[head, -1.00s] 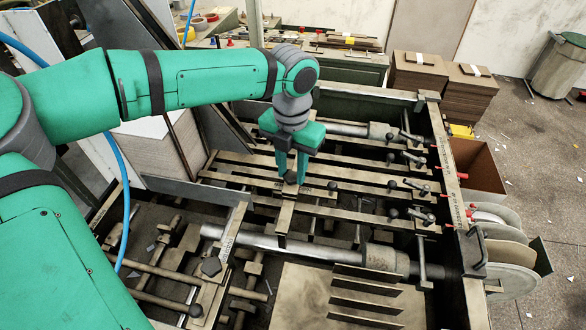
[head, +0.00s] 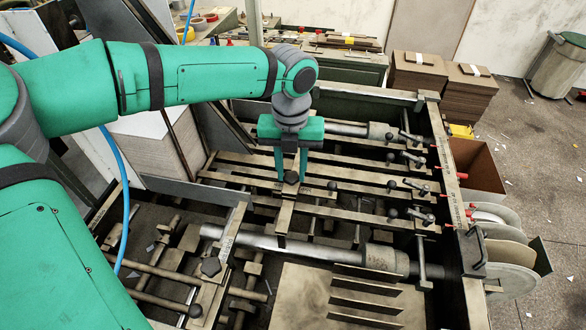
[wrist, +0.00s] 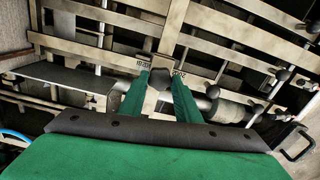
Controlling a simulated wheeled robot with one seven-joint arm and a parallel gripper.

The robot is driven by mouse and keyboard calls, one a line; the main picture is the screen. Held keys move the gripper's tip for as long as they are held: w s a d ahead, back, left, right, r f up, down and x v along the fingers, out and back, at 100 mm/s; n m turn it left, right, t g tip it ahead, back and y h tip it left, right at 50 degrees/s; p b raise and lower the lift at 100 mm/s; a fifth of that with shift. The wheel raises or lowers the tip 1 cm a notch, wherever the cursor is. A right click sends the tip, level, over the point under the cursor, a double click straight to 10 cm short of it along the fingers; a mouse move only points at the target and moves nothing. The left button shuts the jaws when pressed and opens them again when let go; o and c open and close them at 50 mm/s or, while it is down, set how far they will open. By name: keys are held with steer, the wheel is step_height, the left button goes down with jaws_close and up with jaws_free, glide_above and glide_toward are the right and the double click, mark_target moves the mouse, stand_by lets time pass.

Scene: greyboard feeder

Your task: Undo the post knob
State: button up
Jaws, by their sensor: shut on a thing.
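The post knob (head: 291,177) is a small dark knob on top of a post at the crossing of the machine's slats. My gripper (head: 291,177) points down from above, and its green fingers are shut on the knob. In the wrist view the dark knob (wrist: 161,77) sits between the two fingertips (wrist: 161,80). The fingers hide part of its sides. A pale bar (head: 284,218) runs from under the knob toward the front.
Long metal slats (head: 350,185) span the frame around the knob. Several levers with dark ball ends (head: 392,213) stand to the right. A thick steel roller (head: 290,245) lies in front. A second dark knob (head: 211,266) sits at front left.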

mark_target(292, 175)
steer(key=o, duration=1.1)
steer(key=shift+s, duration=0.1)
steer(key=shift+r, duration=4.1)
